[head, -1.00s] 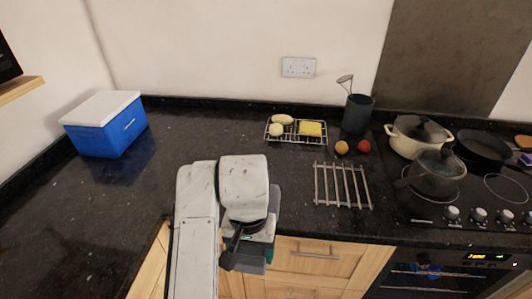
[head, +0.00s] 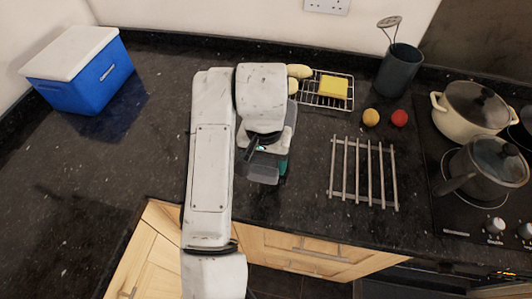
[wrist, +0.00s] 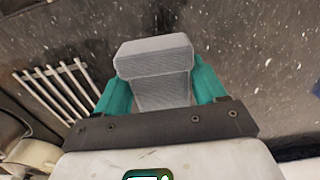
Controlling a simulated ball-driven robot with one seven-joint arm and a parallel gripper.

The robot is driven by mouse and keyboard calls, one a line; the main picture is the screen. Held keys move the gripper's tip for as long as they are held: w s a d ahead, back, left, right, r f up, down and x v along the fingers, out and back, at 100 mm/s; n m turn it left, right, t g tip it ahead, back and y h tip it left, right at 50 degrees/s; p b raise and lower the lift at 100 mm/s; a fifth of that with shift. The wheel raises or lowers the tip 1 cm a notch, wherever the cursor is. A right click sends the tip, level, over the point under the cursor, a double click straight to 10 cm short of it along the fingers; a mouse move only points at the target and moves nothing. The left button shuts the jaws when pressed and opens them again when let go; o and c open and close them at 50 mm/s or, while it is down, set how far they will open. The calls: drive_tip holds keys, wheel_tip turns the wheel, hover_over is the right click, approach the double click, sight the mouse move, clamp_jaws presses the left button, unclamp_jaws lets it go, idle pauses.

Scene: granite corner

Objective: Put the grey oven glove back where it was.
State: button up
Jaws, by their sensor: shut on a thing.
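The grey oven glove (wrist: 155,55) shows in the wrist view as a thick, ribbed grey block between the two teal fingers of my gripper (wrist: 163,90). The fingers are shut on it, one at each side. In the head view my gripper (head: 270,160) is over the dark counter near its front edge, left of the metal rack, with part of the grey glove (head: 258,175) showing below the wrist. Most of the glove is hidden there by my arm. Speckled dark counter lies behind the glove in the wrist view.
A slatted metal trivet (head: 363,172) lies right of my gripper. Behind are a wire rack (head: 312,100) with a yellow sponge (head: 333,88), an orange ball (head: 371,117), a red ball (head: 399,117) and a dark pot (head: 399,72). A blue cool box (head: 85,85) stands left. Counter between is clear.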

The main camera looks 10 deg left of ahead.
drive_tip(key=b, duration=0.6)
hover_over(265, 187)
wheel_tip(265, 187, down, 7)
drive_tip(key=shift+s+f, duration=0.1)
drive_tip(key=shift+f, duration=0.05)
drive_tip(key=shift+f+b, duration=0.35)
drive_tip(key=shift+f, duration=0.45)
drive_tip(key=o, duration=1.4)
drive_tip(key=shift+c, duration=0.2)
drive_tip(key=shift+r, duration=0.1)
drive_tip(key=shift+r+p, duration=4.2)
drive_tip(key=shift+r, duration=0.25)
